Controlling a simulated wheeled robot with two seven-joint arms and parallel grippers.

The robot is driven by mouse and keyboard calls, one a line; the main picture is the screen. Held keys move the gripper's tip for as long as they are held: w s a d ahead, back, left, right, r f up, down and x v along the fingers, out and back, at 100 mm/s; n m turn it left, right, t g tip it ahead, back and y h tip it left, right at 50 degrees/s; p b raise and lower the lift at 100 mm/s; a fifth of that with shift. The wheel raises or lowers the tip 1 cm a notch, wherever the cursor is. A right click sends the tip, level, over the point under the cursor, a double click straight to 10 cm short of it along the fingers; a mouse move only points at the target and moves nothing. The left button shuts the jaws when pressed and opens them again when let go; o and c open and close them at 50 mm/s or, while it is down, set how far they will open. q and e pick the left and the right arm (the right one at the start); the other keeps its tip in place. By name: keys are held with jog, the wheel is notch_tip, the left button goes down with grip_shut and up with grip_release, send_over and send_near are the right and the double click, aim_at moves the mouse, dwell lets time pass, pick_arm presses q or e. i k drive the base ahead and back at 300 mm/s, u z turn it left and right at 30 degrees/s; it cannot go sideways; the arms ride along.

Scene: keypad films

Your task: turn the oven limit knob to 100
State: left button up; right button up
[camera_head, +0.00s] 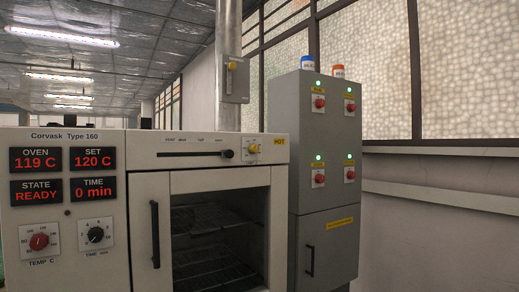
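The oven (150,184), marked Corvask Type 160, stands at the left and centre with its glass door (217,232) closed. A red knob (39,241) on a white scale plate marked TEMP C sits at its lower left. Its pointer and the small numbers are too small to read surely. A black knob (96,234) marked TIME min is to its right. A yellow knob (252,150) sits on the panel above the door, near a HOT label (279,141); its setting is unreadable. No knob is plainly labelled limit. Neither of my grippers is in view.
Red displays read OVEN 119 C (35,159), SET 120 C (92,158), STATE READY (36,190) and TIME 0 min (93,188). A black door handle (155,234) sticks out. A grey cabinet (317,190) with red switches and green lamps stands right of the oven.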

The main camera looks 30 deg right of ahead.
aim_at(253, 148)
jog(key=u, duration=0.1)
jog(key=k, duration=0.35)
jog(key=z, duration=0.55)
jog(key=i, duration=1.2)
jog(key=u, duration=0.3)
